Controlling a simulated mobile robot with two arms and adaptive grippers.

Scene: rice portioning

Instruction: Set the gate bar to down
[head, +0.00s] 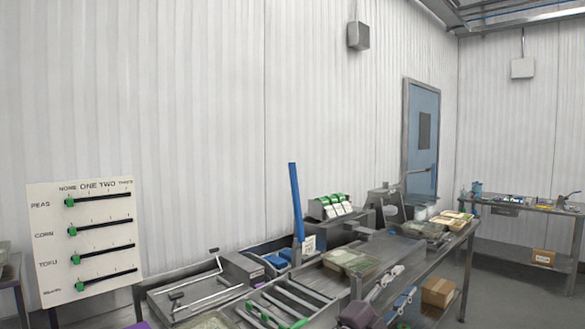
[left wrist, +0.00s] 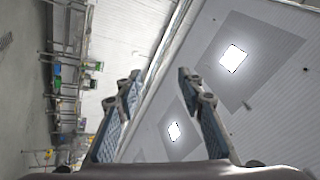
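A long blue bar (head: 296,202), which I take to be the gate bar, stands nearly upright, tilted slightly left, behind the work tables in the head view. My left gripper (head: 404,281) is low in the head view, right of the bar and apart from it. In the left wrist view my left gripper (left wrist: 160,76) has its two blue-padded fingers spread with nothing between them. The bar cannot be made out for sure in the left wrist view. My right gripper is not in view.
A white board (head: 84,240) with green sliders stands at the left. Metal trays and rails (head: 290,300) fill the table below the bar. Food packs (head: 350,261) lie right of it. A cardboard box (head: 438,291) sits on a lower shelf.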

